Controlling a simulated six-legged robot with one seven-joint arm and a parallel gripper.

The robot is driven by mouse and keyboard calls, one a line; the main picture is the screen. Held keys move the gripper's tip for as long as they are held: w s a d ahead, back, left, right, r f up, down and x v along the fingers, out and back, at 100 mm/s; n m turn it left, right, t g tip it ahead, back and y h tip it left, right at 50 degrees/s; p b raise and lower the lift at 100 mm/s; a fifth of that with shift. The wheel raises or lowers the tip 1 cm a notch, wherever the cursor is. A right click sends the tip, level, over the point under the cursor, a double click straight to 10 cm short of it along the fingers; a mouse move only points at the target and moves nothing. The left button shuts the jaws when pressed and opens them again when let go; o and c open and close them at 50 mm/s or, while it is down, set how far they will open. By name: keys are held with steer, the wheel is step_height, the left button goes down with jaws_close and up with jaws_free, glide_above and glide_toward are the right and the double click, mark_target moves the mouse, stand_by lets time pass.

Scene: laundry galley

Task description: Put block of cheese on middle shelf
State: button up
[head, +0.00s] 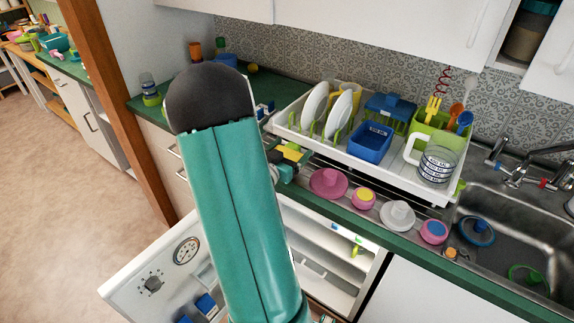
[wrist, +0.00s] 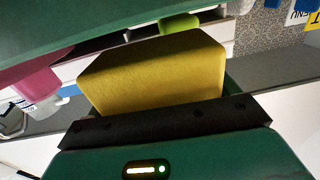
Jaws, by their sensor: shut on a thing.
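My gripper (head: 287,163) is shut on the block of cheese (head: 291,152), a yellow block held up near the front edge of the counter, left of the dish rack. In the wrist view the cheese (wrist: 152,76) fills the middle, against the dark jaw pad, with its broad face showing. Below the counter a white cabinet stands open with white shelves (head: 325,268) inside. Small green, yellow and blue items (head: 355,246) are at its right side. My arm hides the left part of the cabinet, and I cannot tell the full shelf layout.
The open door (head: 130,289), with a dial, reaches out at the lower left. Above, the counter holds a white dish rack (head: 400,178), pink dishes (head: 328,183) and a clear measuring cup (head: 437,164). The sink (head: 510,235) is at the right. Floor is clear at left.

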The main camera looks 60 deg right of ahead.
steer(key=shift+r, duration=1.45)
steer(key=shift+a, duration=0.1)
